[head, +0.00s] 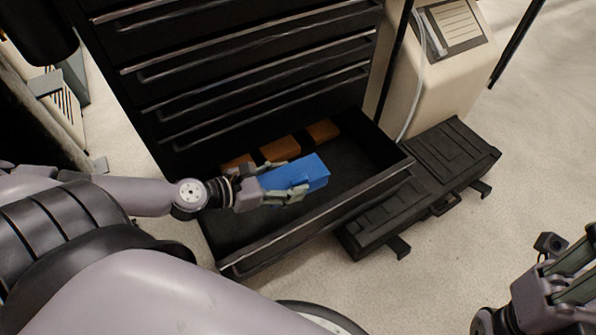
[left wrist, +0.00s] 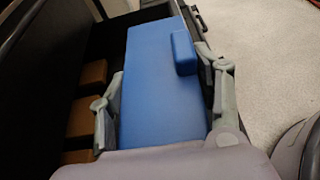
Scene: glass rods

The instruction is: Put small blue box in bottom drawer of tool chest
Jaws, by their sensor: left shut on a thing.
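The small blue box (head: 297,177) is held in my left gripper (head: 285,186), over the open bottom drawer (head: 345,203) of the black tool chest (head: 235,65). In the left wrist view the blue box (left wrist: 158,85) sits between the two fingers of the left gripper (left wrist: 165,115), with a small raised blue block on its face. I cannot tell whether the box touches the drawer floor. My right gripper (head: 570,280) is at the lower right, away from the chest, partly cut off; its finger opening is unclear.
Several orange-brown blocks (head: 281,149) lie along the back of the drawer; they also show in the left wrist view (left wrist: 85,113). A black case (head: 435,180) lies on the floor right of the drawer. A beige machine (head: 440,75) stands behind it. The drawer's right part is empty.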

